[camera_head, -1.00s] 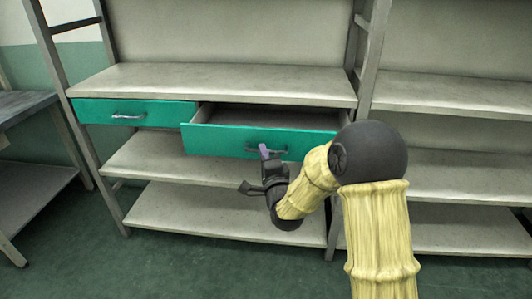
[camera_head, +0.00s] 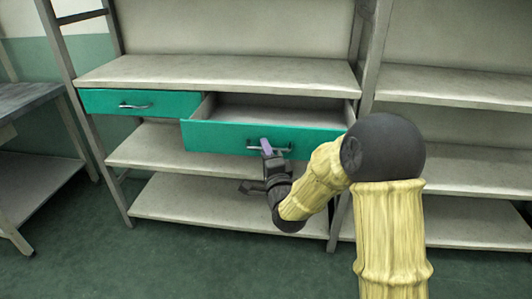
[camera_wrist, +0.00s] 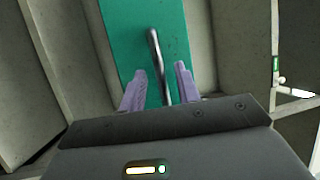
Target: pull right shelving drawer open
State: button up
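The right shelving drawer (camera_head: 225,137) has a teal front and is pulled partway out, with its grey interior showing. Its metal bar handle (camera_wrist: 155,50) runs up and down in the wrist view, between the two purple fingers of my gripper (camera_wrist: 160,75). The fingers stand apart, with a visible gap on each side of the bar. In the head view my gripper (camera_head: 267,149) is at the handle from below and in front, and its fingers hide part of it.
A closed teal left drawer (camera_head: 165,104) sits beside it under the shelf top (camera_head: 215,75). Lower shelves (camera_head: 185,203) are bare. Another shelving unit (camera_head: 460,90) stands right, a grey table (camera_head: 25,98) left. The green floor (camera_head: 130,265) in front is clear.

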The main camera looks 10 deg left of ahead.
jog(key=shift+s, duration=0.15)
jog(key=b+v, duration=0.7)
jog(key=v, duration=0.4)
jog(key=shift+s+d+f, duration=0.2)
jog(key=shift+s+f, duration=0.05)
jog(key=b, duration=0.2)
jog(key=shift+s+d+b, duration=0.1)
jog(key=shift+s+b, duration=0.2)
jog(key=shift+b, duration=0.05)
jog(key=shift+s+b, duration=0.1)
jog(key=shift+b, duration=0.35)
jog(key=b+v, duration=0.4)
jog(key=b, duration=0.2)
jog(key=shift+s+d, duration=0.1)
jog(key=shift+s, duration=0.25)
